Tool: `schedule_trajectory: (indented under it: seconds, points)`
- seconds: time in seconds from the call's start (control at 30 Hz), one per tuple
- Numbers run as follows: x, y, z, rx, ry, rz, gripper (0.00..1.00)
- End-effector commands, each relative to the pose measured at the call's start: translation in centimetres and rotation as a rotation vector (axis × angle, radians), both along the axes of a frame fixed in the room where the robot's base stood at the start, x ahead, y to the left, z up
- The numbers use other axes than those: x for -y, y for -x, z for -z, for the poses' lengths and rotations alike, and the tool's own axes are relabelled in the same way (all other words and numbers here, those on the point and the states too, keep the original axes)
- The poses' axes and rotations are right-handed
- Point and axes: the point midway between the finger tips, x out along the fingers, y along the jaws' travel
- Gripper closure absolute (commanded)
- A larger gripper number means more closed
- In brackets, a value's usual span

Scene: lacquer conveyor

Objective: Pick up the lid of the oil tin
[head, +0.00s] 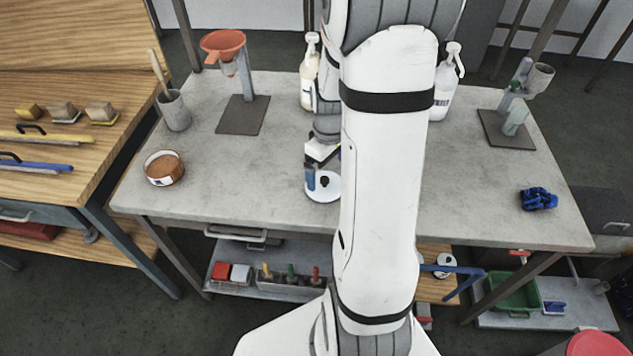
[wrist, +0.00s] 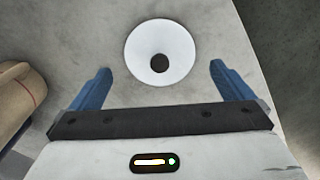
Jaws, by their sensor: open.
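A white round lid (head: 328,188) with a dark knob lies on the grey table below my gripper (head: 316,177); the arm partly hides it in the head view. In the wrist view the lid (wrist: 140,50) is whole, with its dark knob toward me. My gripper (wrist: 160,70) is open, its blue fingers to the left and right of the lid, apart from it, with nothing held. An open round tin (head: 151,172) with brown contents and a pale label stands at the left of the table.
A funnel stand (head: 242,115) and a brush pot (head: 174,111) are at the back left. A blue cloth (head: 538,199) and another stand (head: 507,128) are at the right. The front left tabletop is clear.

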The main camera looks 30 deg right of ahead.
Motion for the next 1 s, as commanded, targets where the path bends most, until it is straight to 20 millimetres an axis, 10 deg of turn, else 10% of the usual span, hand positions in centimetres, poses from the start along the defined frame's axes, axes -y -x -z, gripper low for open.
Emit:
schedule_trajectory:
  seconds: [0.77, 1.0]
  points:
    - [0.1, -0.3, 5.8, 0.001, 0.000, 0.004, 0.00]
    - [0.1, -0.3, 5.8, 0.001, 0.000, 0.004, 0.17]
